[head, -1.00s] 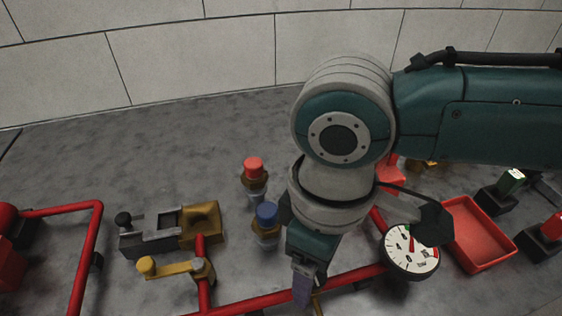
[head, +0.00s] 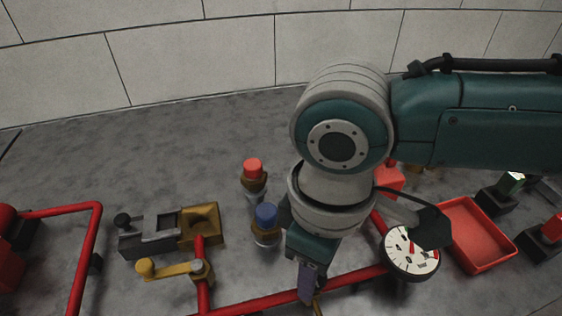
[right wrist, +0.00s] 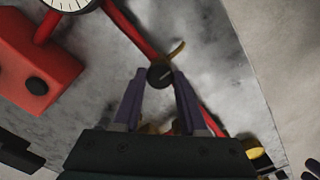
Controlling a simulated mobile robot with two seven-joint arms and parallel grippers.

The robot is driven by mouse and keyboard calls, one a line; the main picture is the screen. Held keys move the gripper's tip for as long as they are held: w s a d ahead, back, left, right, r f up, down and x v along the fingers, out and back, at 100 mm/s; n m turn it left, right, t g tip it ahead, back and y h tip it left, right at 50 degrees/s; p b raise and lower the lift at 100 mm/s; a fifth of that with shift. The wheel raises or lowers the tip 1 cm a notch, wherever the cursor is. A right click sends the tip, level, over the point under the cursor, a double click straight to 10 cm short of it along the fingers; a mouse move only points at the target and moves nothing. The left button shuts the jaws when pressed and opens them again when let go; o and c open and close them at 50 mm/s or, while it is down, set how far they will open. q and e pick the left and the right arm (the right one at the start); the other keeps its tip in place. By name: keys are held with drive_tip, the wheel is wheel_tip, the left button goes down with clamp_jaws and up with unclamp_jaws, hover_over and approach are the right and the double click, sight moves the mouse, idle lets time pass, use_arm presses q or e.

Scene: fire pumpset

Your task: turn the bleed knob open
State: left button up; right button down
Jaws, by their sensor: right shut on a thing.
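The bleed knob (right wrist: 160,75) is a small dark round knob with a pale line on its face, in the right wrist view. It sits on the red pipe (right wrist: 133,32), with a curved brass piece (right wrist: 176,50) beside it. My right gripper (right wrist: 158,84) is shut on the knob, one purple finger on each side. In the head view my right gripper (head: 306,290) points down at the red pipe near the bottom edge, and the knob is hidden there. My left gripper is not in view.
A white-faced gauge (head: 410,250) and a red tray (head: 477,236) are right of my gripper. A blue-capped fitting (head: 266,215) and a red-capped fitting (head: 253,169) stand to its left. A yellow-handled valve (head: 170,269) lies farther left.

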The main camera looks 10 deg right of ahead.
drive_tip(key=shift+r+n, duration=0.1)
drive_tip(key=shift+n, duration=0.2)
drive_tip(key=shift+n+p, duration=0.55)
drive_tip(key=shift+n, duration=0.05)
drive_tip(key=shift+n+p, duration=0.5)
drive_tip(key=shift+n, duration=0.7)
drive_tip(key=n, duration=0.2)
drive_tip(key=shift+n+p, duration=0.35)
drive_tip(key=shift+n, duration=0.05)
drive_tip(key=n, duration=0.3)
drive_tip(key=shift+n, duration=0.3)
drive_tip(key=n, duration=0.6)
drive_tip(key=shift+a+p, duration=0.1)
drive_tip(key=shift+p, duration=0.2)
drive_tip(key=n, duration=0.4)
drive_tip(key=shift+n+b, duration=0.35)
drive_tip(key=shift+n, duration=1.35)
